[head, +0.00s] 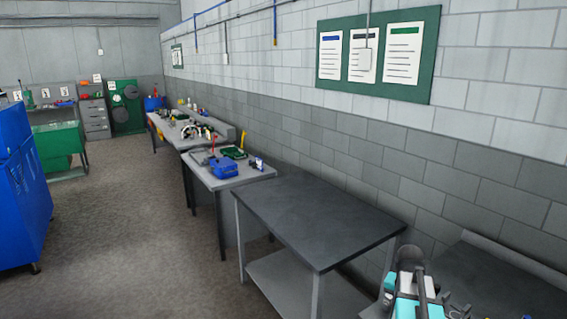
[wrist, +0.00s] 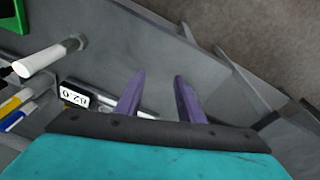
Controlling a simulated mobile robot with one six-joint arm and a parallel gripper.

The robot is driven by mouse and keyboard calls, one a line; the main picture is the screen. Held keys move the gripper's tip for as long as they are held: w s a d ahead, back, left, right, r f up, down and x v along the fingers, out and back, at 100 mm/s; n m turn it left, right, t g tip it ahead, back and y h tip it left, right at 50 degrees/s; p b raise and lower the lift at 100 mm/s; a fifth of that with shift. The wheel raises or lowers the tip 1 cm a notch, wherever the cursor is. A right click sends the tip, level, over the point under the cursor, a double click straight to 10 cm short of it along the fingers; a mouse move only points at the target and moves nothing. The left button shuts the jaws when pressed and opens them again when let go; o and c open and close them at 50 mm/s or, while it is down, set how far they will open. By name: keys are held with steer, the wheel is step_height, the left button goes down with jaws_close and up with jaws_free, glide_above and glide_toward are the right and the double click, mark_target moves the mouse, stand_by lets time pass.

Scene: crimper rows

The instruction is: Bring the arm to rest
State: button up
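My gripper (wrist: 157,90) shows in the wrist view as two purple fingers standing apart, with nothing between them. It is open and empty, above a grey bench surface (wrist: 150,35). A digital caliper (wrist: 78,94) with a small display lies left of the fingers, partly hidden behind my gripper's dark edge. In the head view, part of my teal and white arm (head: 408,285) shows at the bottom right, over a dark bench (head: 490,270) by the wall. My fingers cannot be made out there.
A white cylinder (wrist: 47,58), a yellow-capped marker (wrist: 16,100) and a green object (wrist: 15,14) lie left in the wrist view. A bare dark table (head: 320,220) stands left of my arm. A blue cabinet (head: 22,190) stands far left. The floor (head: 130,230) between is clear.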

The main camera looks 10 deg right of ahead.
steer(key=a+f+n+y, duration=0.1)
steer(key=a+f+n, duration=0.2)
steer(key=a+f, duration=0.55)
steer(key=a+f+n, duration=0.3)
steer(key=a+n, duration=0.1)
steer(key=a, duration=1)
steer(key=a+f+n+y, duration=0.1)
steer(key=a+f+n, duration=0.3)
steer(key=a, duration=0.8)
steer(key=s+f+g+b, duration=0.3)
steer(key=s+f+b, duration=0.3)
steer(key=s+f, duration=0.7)
steer(key=s+f+g+b, duration=0.3)
steer(key=s+f+b, duration=0.3)
steer(key=s+f, duration=0.7)
step_height(320, 180, down, 6)
steer(key=shift+s+f+m+b, duration=0.2)
steer(key=shift+m+b, duration=0.1)
steer(key=shift+m, duration=0.1)
steer(key=shift+r, duration=0.1)
steer(key=shift+c, duration=0.5)
